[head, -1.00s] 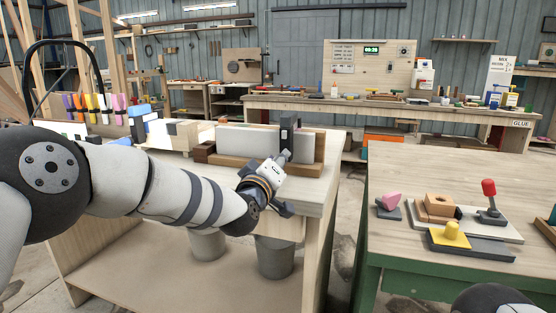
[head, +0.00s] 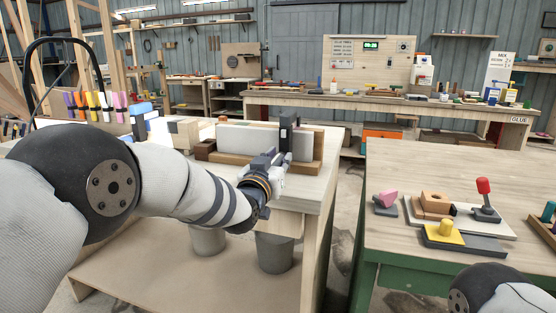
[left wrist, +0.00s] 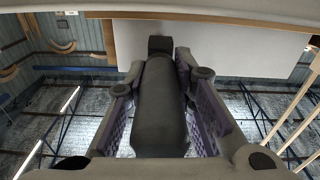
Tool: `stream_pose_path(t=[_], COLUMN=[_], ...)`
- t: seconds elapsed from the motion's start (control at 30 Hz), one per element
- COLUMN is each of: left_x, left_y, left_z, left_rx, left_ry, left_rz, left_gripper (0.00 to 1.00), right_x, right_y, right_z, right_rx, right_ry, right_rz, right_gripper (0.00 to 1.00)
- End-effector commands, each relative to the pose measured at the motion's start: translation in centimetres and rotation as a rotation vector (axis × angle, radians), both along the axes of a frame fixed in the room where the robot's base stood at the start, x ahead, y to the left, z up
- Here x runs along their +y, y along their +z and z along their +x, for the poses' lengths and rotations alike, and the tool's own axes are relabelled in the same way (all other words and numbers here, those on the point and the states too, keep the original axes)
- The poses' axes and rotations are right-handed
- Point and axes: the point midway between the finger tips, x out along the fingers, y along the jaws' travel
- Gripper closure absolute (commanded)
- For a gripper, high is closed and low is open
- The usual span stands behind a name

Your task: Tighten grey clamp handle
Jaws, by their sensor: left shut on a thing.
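The dark grey clamp (head: 287,120) stands upright on the near wooden bench, around the pale panel and its wooden form. My left gripper (head: 270,161) is at the clamp's near side, low in front of the panel. In the left wrist view, a thick dark grey clamp handle (left wrist: 160,110) lies between the two fingers of my left gripper (left wrist: 160,95), which are shut on it. In the head view the gripper mostly hides the handle. My right gripper is out of view; only part of my right arm shows at the lower right.
The pale panel (head: 240,138) sits against a brown wooden form (head: 235,163). Coloured spring clamps (head: 95,105) stand at the left. A green-framed table (head: 420,180) at the right bears a red-knobbed toggle clamp (head: 484,198) and a yellow-knobbed piece (head: 446,230).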

Motion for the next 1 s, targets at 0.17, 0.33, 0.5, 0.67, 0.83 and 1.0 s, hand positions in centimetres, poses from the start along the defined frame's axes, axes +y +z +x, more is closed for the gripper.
stream_pose_path(t=[0.17,0.33,0.5,0.67,0.83,1.0], left_x=[-0.07,-0.05,-0.05,-0.05,-0.04,-0.03], left_y=[-0.03,-0.07,-0.09,-0.10,-0.09,-0.06], left_z=[-0.03,-0.02,-0.02,-0.02,-0.02,-0.01], left_rx=[-0.013,-0.018,-0.017,-0.017,-0.017,-0.018], left_ry=[0.000,0.001,0.001,0.001,0.001,0.001], left_rz=[0.042,0.057,0.061,0.060,0.059,0.058], left_gripper=[1.00,1.00,1.00,1.00,0.56,0.56], right_x=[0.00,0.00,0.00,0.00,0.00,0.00], right_y=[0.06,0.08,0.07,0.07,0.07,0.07], right_z=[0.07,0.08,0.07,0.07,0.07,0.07], right_rx=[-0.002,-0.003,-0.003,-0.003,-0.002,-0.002], right_ry=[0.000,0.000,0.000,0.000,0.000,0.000], right_rz=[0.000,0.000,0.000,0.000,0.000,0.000], right_gripper=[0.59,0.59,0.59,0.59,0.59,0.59])
